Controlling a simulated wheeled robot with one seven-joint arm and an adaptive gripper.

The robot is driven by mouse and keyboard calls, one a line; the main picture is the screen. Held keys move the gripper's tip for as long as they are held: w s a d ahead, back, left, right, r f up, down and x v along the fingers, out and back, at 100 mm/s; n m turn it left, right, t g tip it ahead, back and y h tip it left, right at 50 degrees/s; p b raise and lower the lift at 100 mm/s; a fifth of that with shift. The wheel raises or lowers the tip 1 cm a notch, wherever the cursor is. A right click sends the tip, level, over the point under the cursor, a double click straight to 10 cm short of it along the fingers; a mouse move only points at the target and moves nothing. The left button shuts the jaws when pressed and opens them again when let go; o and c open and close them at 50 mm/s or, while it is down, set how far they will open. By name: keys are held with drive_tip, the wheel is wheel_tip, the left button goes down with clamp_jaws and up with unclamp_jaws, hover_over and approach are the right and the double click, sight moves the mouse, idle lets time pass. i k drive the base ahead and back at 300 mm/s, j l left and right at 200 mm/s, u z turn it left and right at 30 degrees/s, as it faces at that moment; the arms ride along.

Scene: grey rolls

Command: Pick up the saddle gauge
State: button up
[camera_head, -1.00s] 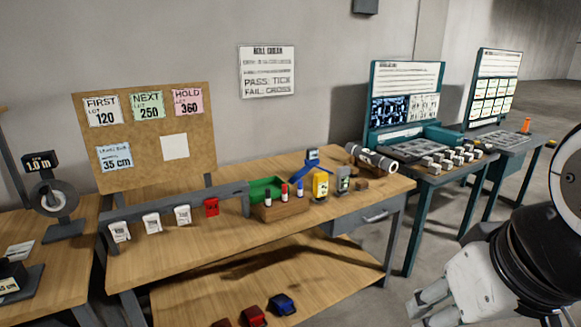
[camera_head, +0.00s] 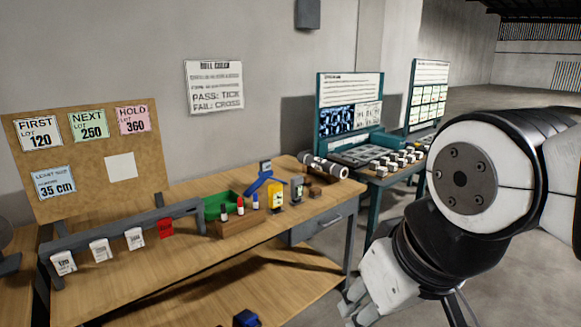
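The saddle gauge appears to be the blue forked piece (camera_head: 264,183) with a small display on top. It stands on the wooden bench, behind the yellow device and right of the green tray. Its lower part is partly hidden by things in front. My gripper (camera_head: 353,306) hangs at the lower edge of the picture, in front of the bench's right end and well away from the gauge. Its pale fingers look spread apart, with nothing seen between them.
A yellow device (camera_head: 275,197), a grey device (camera_head: 297,188) and a wooden marker block (camera_head: 238,225) crowd the gauge's near side. A green tray (camera_head: 214,205) is to its left, a grey roll (camera_head: 324,168) to its right. The wooden bench (camera_head: 190,265) has clear front space.

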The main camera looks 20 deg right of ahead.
sight(265, 172)
drive_tip(key=u, duration=5.7)
drive_tip(key=z, duration=5.85)
drive_tip(key=i+l+u, duration=0.15)
drive_tip(key=i, duration=0.3)
drive_tip(key=i+l+u, duration=0.1)
drive_tip(key=i+l, duration=0.35)
